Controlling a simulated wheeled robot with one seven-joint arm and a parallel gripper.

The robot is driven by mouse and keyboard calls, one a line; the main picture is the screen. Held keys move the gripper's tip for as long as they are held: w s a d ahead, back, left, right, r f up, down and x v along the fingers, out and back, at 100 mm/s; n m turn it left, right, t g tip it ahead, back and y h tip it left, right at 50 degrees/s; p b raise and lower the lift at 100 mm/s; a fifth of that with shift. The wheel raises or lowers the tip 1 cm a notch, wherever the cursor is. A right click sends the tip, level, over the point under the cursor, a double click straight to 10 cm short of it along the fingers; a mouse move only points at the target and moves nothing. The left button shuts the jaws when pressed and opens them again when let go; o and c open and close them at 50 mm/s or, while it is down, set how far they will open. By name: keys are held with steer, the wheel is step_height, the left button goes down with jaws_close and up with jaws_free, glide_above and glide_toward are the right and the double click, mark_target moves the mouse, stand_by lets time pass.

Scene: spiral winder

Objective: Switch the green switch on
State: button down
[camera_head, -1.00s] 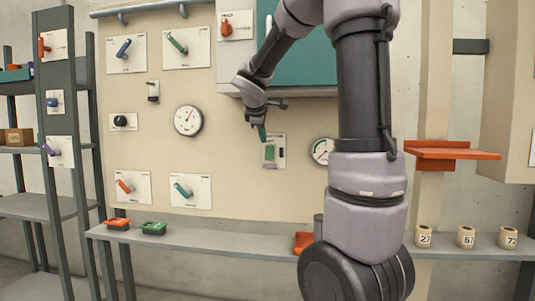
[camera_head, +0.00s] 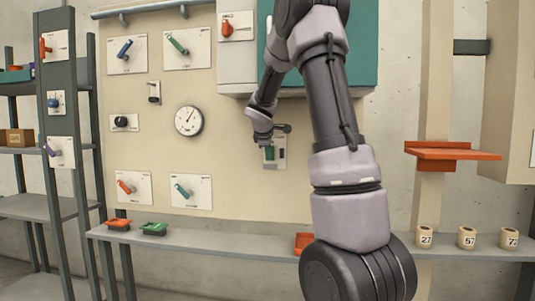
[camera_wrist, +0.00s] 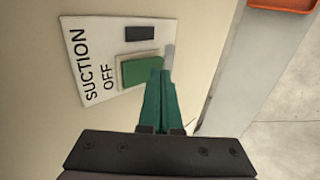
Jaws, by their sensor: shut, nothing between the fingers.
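The green switch (camera_wrist: 138,70) is a green rocker in a pale frame on a white plate (camera_wrist: 84,45) lettered SUCTION and OFF, with a dark rectangle (camera_wrist: 140,33) beside it. My gripper (camera_wrist: 162,76) has teal fingers closed together with nothing between them. In the wrist view the fingertips overlap the near right edge of the switch. I cannot tell whether they touch it. In the head view the plate (camera_head: 282,154) sits low on the beige panel, partly hidden behind my gripper and wrist.
A gauge (camera_head: 188,120) and several lever plates, one with a green handle (camera_head: 177,43), are on the panel left of the switch. A teal-fronted cabinet (camera_head: 358,60) juts out above. A grey shelf (camera_head: 215,241) with small trays runs below.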

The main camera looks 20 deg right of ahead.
stand_by(0.3)
steer(key=shift+w+d+f, duration=0.1)
steer(key=shift+w+d, duration=0.05)
steer(key=shift+w, duration=0.05)
